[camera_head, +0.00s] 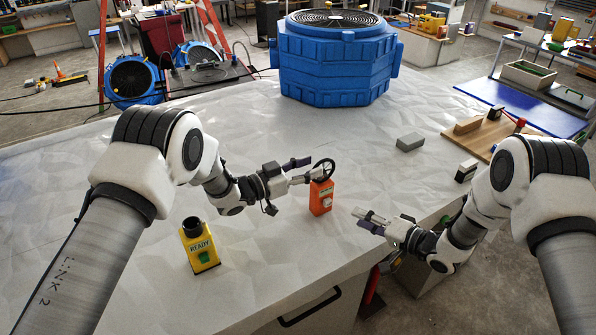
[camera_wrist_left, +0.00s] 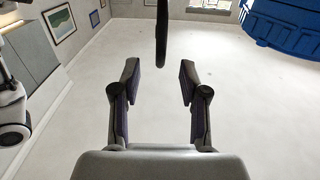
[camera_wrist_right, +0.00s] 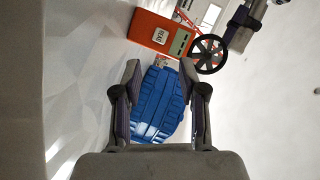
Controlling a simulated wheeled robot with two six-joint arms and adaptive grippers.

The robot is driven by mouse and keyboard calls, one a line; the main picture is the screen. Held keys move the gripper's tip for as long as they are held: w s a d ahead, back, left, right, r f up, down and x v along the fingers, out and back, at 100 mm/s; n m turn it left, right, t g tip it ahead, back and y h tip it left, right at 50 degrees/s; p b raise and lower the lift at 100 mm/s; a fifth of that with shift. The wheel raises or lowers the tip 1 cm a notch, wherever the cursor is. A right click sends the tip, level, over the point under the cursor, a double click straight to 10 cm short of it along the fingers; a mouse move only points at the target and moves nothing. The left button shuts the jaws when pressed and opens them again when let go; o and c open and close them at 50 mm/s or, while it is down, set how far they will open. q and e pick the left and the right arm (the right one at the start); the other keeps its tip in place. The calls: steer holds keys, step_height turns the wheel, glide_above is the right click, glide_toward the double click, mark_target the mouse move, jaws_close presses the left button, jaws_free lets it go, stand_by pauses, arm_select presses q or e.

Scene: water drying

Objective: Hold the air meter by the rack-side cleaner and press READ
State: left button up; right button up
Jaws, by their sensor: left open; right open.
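The orange air meter (camera_head: 321,198) stands upright on the pale table, with a black spoked wheel (camera_head: 324,170) on top. The right wrist view shows the meter (camera_wrist_right: 150,34) with a white READ button (camera_wrist_right: 161,34), a small screen and the wheel (camera_wrist_right: 208,53). My left gripper (camera_head: 306,172) is open beside the wheel. In the left wrist view the wheel appears edge-on (camera_wrist_left: 162,35), ahead of the parted fingers (camera_wrist_left: 160,85). My right gripper (camera_head: 366,219) is open and empty, low to the right of the meter. The large blue cleaner (camera_head: 336,62) stands at the table's back.
A yellow device marked READY (camera_head: 199,246) stands at the front left of the table. A grey block (camera_head: 410,142) and a wooden board (camera_head: 490,136) are at the right. The table between meter and blue cleaner is clear. The front right edge runs below my right gripper.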

mark_target(335, 158)
arm_select(q)
steer(key=x, duration=0.5)
jaws_close()
arm_select(e)
jaws_close()
stand_by(0.9)
